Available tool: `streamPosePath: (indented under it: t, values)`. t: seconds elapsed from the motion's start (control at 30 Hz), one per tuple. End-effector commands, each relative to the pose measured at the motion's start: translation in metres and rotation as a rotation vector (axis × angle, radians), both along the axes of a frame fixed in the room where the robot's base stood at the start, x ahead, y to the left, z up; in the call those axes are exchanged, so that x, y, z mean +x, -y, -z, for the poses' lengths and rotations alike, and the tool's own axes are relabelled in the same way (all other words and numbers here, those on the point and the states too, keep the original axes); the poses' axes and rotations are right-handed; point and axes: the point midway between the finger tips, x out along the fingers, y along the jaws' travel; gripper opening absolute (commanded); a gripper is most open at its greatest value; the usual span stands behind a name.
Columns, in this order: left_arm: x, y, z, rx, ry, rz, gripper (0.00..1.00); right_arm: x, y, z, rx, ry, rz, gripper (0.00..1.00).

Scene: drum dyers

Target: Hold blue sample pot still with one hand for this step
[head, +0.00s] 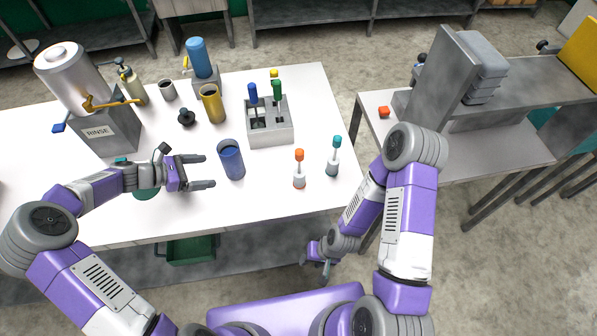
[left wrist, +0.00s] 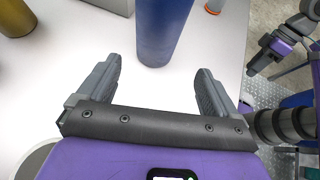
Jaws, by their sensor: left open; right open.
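The blue sample pot (head: 231,160) stands upright on the white table, near the middle of its front part. In the left wrist view the blue pot (left wrist: 163,30) is just beyond the fingertips, roughly centred between them. My left gripper (head: 210,171) is open and empty, its fingers pointing at the pot from the left. The left fingers also show in the left wrist view (left wrist: 158,80), with bare table between them. My right gripper (head: 318,262) hangs low in front of the table's right part, away from the pot.
A grey rack (head: 270,138) with blue and green-topped tools stands behind the pot. An orange-topped dropper (head: 299,170) and a teal-topped dropper (head: 334,158) stand to the right. A gold cup (head: 212,104), a small black object (head: 186,118) and the rinse dispenser (head: 105,132) are further back.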

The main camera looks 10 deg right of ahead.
Motion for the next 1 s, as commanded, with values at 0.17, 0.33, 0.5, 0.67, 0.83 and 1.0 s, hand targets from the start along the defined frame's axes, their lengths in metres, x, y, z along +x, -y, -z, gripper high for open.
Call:
streamPosePath:
  t: [0.17,0.33,0.5,0.67,0.83,1.0]
  values:
    - [0.005,-0.001,-0.002,-0.026,-0.006,-0.014,0.93,0.0,0.0,0.007,0.0,0.001,0.0,0.43]
    - [0.008,0.012,0.006,-0.028,-0.005,-0.01,0.93,0.0,0.0,0.016,0.0,0.001,0.0,0.43]
    - [0.015,0.033,0.019,-0.027,-0.005,-0.011,0.93,0.0,0.0,0.031,0.0,0.001,0.0,0.43]
    - [0.02,0.053,0.03,-0.027,-0.005,-0.01,0.93,0.0,0.0,0.041,0.0,0.0,0.0,0.43]
    - [0.026,0.069,0.038,-0.026,-0.005,-0.011,0.93,0.0,0.0,0.044,0.0,0.0,0.0,0.43]
    - [0.029,0.078,0.043,-0.025,-0.005,-0.013,0.93,0.0,0.0,0.046,0.0,0.001,0.0,0.43]
